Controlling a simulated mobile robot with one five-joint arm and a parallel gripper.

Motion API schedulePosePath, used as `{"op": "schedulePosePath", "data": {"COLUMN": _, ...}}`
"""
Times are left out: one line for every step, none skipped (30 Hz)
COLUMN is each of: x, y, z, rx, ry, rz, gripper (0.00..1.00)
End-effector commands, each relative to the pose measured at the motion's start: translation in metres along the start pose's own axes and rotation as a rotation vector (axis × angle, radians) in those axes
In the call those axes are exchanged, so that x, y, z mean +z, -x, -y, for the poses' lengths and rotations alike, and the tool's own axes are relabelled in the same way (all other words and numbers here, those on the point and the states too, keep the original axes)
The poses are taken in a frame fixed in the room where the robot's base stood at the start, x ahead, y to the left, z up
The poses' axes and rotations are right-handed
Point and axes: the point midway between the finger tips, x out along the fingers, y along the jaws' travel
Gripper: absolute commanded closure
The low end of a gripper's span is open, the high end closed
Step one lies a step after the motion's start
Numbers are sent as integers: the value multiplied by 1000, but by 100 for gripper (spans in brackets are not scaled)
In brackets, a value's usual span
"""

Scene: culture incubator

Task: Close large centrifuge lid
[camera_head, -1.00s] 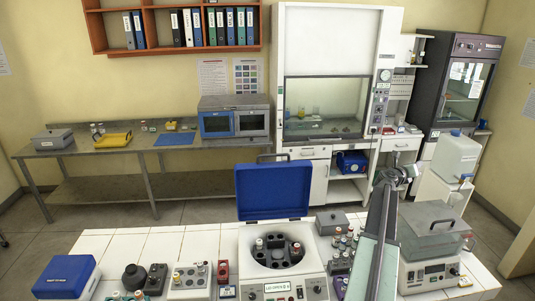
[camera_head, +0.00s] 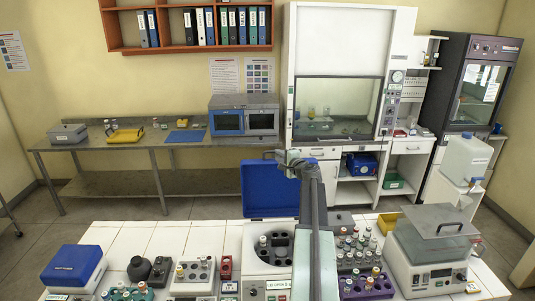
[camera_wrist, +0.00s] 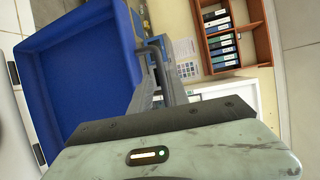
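The large centrifuge (camera_head: 258,260) stands on the white tiled bench, with several tubes in its dark round rotor. Its blue lid (camera_head: 257,190) stands open, upright behind the bowl. In the wrist view the lid (camera_wrist: 80,85) fills the left side, and its dark bar handle (camera_wrist: 152,45) sticks out from the edge. My gripper (camera_head: 294,163) is at the lid's upper right, by the handle. In the wrist view the gripper fingers (camera_wrist: 163,85) reach up around or beside the handle. Whether they grip it is unclear. My arm hides the centrifuge's right side.
A blue-lidded box (camera_head: 74,268) stands at the bench's left. A device with a clear lid (camera_head: 436,250) stands at the right. The bench's back left is clear.

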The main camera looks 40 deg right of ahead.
Motion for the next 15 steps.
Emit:
{"op": "schedulePosePath", "data": {"x": -2, "y": 1, "z": 0, "rx": 2, "ry": 3, "rz": 0, "gripper": 79}}
{"op": "schedulePosePath", "data": {"x": -3, "y": 2, "z": -1, "rx": 2, "ry": 3, "rz": -1, "gripper": 79}}
{"op": "schedulePosePath", "data": {"x": -5, "y": 2, "z": 0, "rx": 2, "ry": 2, "rz": -4, "gripper": 79}}
{"op": "schedulePosePath", "data": {"x": -7, "y": 1, "z": 0, "rx": 1, "ry": 1, "rz": -5, "gripper": 79}}
{"op": "schedulePosePath", "data": {"x": -8, "y": 0, "z": 0, "rx": 1, "ry": 1, "rz": -7, "gripper": 79}}
{"op": "schedulePosePath", "data": {"x": -10, "y": -2, "z": -1, "rx": 1, "ry": 0, "rz": -9, "gripper": 79}}
{"op": "schedulePosePath", "data": {"x": -11, "y": -5, "z": -1, "rx": 1, "ry": 0, "rz": -10, "gripper": 79}}
{"op": "schedulePosePath", "data": {"x": -12, "y": -8, "z": -1, "rx": 1, "ry": 0, "rz": -10, "gripper": 79}}
{"op": "schedulePosePath", "data": {"x": -13, "y": -14, "z": -1, "rx": 1, "ry": -1, "rz": -11, "gripper": 79}}
{"op": "schedulePosePath", "data": {"x": -14, "y": -19, "z": -1, "rx": 0, "ry": -1, "rz": -12, "gripper": 79}}
{"op": "schedulePosePath", "data": {"x": -14, "y": -24, "z": -1, "rx": 0, "ry": -1, "rz": -12, "gripper": 79}}
{"op": "schedulePosePath", "data": {"x": -15, "y": -32, "z": -1, "rx": 0, "ry": -2, "rz": -13, "gripper": 79}}
{"op": "schedulePosePath", "data": {"x": -16, "y": -38, "z": -1, "rx": 0, "ry": -2, "rz": -14, "gripper": 79}}
{"op": "schedulePosePath", "data": {"x": -17, "y": -43, "z": -1, "rx": 0, "ry": -3, "rz": -15, "gripper": 79}}
{"op": "schedulePosePath", "data": {"x": -17, "y": -51, "z": -1, "rx": -1, "ry": -3, "rz": -15, "gripper": 79}}
